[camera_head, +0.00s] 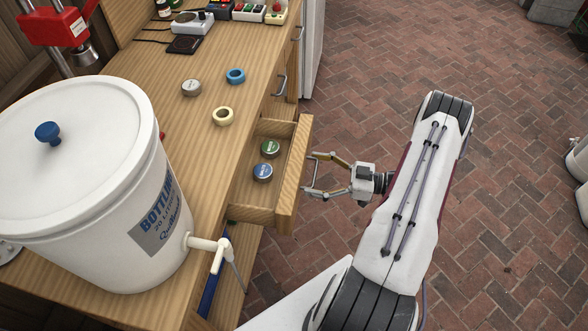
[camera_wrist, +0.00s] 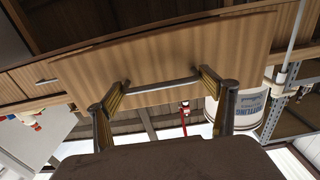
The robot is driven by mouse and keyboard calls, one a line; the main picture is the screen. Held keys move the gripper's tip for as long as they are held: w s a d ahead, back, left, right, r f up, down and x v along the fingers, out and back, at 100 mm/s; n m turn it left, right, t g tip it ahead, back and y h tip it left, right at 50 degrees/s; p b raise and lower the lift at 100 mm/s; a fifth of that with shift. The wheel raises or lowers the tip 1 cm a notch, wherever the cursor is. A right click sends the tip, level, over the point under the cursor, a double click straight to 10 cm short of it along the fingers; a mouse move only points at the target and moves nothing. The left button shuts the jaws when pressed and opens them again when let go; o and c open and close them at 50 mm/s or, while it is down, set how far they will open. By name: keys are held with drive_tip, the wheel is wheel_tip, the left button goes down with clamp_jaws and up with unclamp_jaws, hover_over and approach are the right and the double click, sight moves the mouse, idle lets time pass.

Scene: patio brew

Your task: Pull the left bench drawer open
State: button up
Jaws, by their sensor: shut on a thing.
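The left bench drawer (camera_head: 287,185) is pulled out from the bench, its inside showing in the head view. A green-topped tin (camera_head: 270,148) and a blue-topped tin (camera_head: 262,172) lie in it. My gripper (camera_head: 308,174) is at the drawer's front face, on the floor side. In the wrist view the drawer front (camera_wrist: 180,55) fills the upper middle, with its metal bar handle (camera_wrist: 165,85) between my gripper's fingertips. The handle is hardly visible in the head view.
A white bottling bucket (camera_head: 95,200) with a tap (camera_head: 212,246) stands on the bench (camera_head: 190,60), near the drawer. Another closed drawer has a handle (camera_head: 282,84) farther back.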

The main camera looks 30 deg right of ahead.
drive_tip(key=v, duration=1.1)
drive_tip(key=shift+s+d, duration=0.15)
drive_tip(key=shift+s, duration=0.2)
drive_tip(key=o, duration=1.3)
drive_tip(key=shift+d, duration=0.15)
drive_tip(key=shift+v, duration=5.9)
